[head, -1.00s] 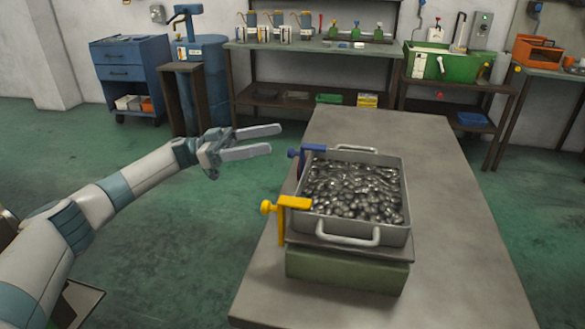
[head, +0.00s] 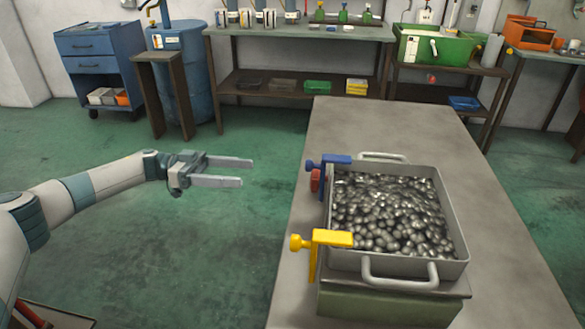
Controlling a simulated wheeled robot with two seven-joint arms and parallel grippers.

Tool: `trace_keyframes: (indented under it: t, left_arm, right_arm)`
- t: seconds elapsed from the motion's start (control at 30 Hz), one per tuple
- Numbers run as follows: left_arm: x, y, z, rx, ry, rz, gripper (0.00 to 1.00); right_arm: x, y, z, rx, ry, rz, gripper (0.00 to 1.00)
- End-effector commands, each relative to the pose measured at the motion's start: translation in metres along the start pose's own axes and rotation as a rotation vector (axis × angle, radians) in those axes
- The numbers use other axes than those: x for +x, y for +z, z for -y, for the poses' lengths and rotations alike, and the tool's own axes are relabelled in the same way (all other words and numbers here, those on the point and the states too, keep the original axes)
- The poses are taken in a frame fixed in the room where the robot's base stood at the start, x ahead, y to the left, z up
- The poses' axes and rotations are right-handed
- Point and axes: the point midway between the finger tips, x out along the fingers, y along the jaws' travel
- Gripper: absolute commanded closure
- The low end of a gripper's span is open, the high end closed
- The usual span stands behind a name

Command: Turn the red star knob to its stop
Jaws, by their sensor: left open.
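The red star knob (head: 315,181) shows at the left side of the metal tray (head: 455,268), low between a blue clamp (head: 330,161) and a yellow clamp (head: 322,240). Only a small part of the knob shows, so its angle cannot be told. The tray holds many shiny metal pieces and sits on a green block (head: 385,308) on the table. My left gripper (head: 248,172) is open and empty, left of the knob and apart from it, with its fingers pointing right toward the clamps. My right gripper is not in view.
The grey table (head: 390,128) has free surface behind and right of the tray. Both clamps stick out past the tray's left side, close around the knob. A shelf bench (head: 290,33), a blue cabinet (head: 88,45) and a green machine (head: 435,48) stand at the back.

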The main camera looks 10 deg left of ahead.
Motion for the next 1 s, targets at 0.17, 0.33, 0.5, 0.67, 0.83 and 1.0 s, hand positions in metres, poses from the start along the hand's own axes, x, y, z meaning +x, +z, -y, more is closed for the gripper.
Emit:
trace_keyframes:
  t: [0.17, 0.33, 0.5, 0.67, 0.83, 1.0]
  left_arm:
    - [0.0, 0.001, 0.0, -0.001, 0.0, 0.002, 0.29]
    - [0.0, 0.001, 0.0, -0.001, 0.0, 0.002, 0.29]
    - [0.002, 0.001, 0.0, -0.001, 0.001, 0.002, 0.29]
    - [0.012, 0.0, -0.001, -0.001, 0.003, 0.001, 0.29]
    - [0.033, -0.001, -0.001, -0.002, 0.003, 0.002, 0.29]
    - [0.062, -0.001, -0.002, -0.002, 0.004, 0.002, 0.29]
  right_arm:
    - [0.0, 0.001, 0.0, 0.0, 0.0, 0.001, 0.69]
    - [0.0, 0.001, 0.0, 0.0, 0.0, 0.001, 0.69]
    - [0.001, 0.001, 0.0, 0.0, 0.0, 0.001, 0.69]
    - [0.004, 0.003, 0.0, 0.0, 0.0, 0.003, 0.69]
    - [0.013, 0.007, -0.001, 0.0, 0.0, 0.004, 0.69]
    - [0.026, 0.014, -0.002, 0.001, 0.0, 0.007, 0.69]
